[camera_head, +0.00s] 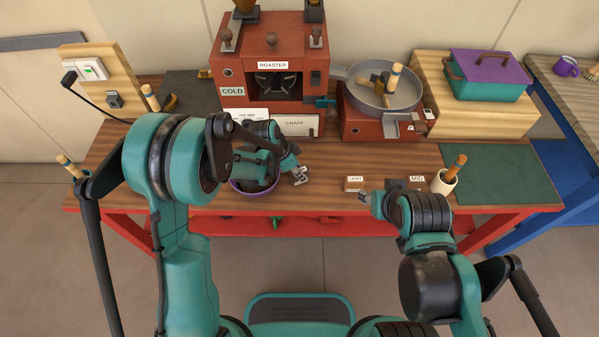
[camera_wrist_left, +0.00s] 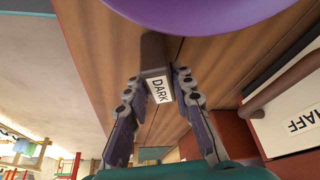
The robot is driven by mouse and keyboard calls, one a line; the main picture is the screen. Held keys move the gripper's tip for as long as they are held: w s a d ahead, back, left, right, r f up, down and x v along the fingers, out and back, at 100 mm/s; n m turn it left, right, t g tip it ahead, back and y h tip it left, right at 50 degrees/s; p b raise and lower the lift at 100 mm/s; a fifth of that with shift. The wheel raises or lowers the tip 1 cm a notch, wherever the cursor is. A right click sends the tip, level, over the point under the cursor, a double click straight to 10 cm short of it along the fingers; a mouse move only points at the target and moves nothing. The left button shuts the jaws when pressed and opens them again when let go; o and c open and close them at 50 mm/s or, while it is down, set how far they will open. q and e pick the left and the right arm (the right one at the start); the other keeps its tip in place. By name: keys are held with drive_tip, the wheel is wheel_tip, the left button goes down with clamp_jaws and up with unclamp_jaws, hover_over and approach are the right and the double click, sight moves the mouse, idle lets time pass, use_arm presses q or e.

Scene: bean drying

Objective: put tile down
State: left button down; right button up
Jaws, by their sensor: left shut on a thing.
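My left gripper (camera_head: 300,176) is over the front part of the wooden bench, to the right of the purple-rimmed bowl (camera_head: 256,190). In the left wrist view, its two fingers (camera_wrist_left: 163,88) are shut on a dark brown tile (camera_wrist_left: 153,50) with a white DARK label. The tile is close to the bench top; I cannot tell whether it touches. The LIGHT tile (camera_head: 354,184) and the MID tile (camera_head: 417,181) lie on the bench to the right. My right gripper (camera_head: 366,197) is near the bench's front edge, by the LIGHT tile; its fingers are too small to read.
The purple bowl looms close in the left wrist view (camera_wrist_left: 205,15). Behind the left gripper stand the CHAFF drawer (camera_head: 296,124) and the red roaster (camera_head: 240,62). A round pan (camera_head: 400,98) stands behind the tiles. A cup (camera_head: 442,183) stands right of MID. Bare bench lies between my grippers.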

use_arm(q)
drive_tip(key=shift+f, duration=0.1)
drive_tip(key=c, duration=1.7)
unclamp_jaws()
drive_tip(key=shift+f, duration=0.15)
drive_tip(key=o, duration=0.4)
drive_tip(key=shift+r, duration=0.2)
